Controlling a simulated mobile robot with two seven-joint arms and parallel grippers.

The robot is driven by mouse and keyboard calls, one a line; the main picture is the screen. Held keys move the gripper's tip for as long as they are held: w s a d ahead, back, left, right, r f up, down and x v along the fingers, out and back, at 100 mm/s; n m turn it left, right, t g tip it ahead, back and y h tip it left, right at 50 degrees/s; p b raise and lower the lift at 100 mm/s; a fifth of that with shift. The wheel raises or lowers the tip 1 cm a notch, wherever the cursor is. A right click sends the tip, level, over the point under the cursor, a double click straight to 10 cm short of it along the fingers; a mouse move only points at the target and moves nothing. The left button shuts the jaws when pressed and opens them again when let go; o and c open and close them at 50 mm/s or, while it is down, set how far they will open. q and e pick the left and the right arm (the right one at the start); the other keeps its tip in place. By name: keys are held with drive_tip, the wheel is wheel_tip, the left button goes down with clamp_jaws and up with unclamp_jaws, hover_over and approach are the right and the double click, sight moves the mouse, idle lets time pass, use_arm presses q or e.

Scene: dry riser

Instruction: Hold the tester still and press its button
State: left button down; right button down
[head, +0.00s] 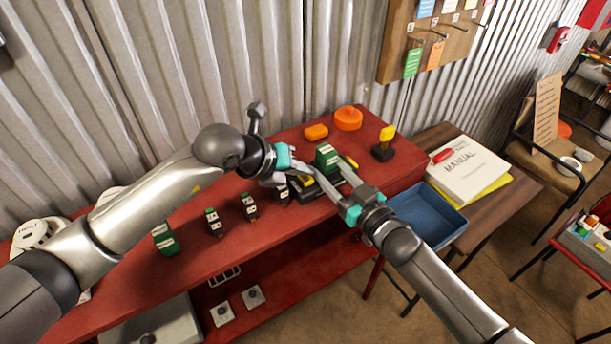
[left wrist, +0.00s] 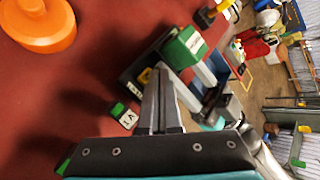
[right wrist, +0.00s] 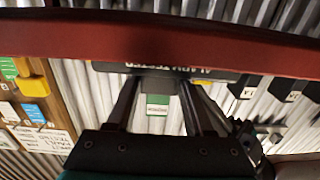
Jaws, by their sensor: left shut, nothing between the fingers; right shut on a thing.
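The tester (head: 312,192) is a dark, flat block on the red bench, with a green block (head: 327,157) standing on it. A yellow part (head: 306,181), likely its button, shows at its left end and in the left wrist view (left wrist: 145,75). My right gripper (head: 335,184) is shut on the tester from the front; its lettered side shows between the fingers in the right wrist view (right wrist: 165,72). My left gripper (head: 305,178) is shut and empty, its fingertips close beside the yellow part. I cannot tell whether they touch it.
Several small dark labelled blocks (head: 248,207) line the red bench (head: 130,275) at left. An orange dome (head: 348,118) and a yellow-topped black stand (head: 384,145) are behind and right. A blue tray (head: 430,215) and a manual (head: 468,168) lie on the side table.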

sight(302, 181)
use_arm(q)
drive_tip(key=shift+f, duration=0.6)
use_arm(e)
drive_tip(key=shift+f, duration=0.1)
idle(0.5)
use_arm(q)
drive_tip(key=shift+r, duration=1)
drive_tip(key=shift+r, duration=2.55)
use_arm(e)
drive_tip(key=shift+c, duration=1)
unclamp_jaws()
drive_tip(key=shift+s+d, duration=0.1)
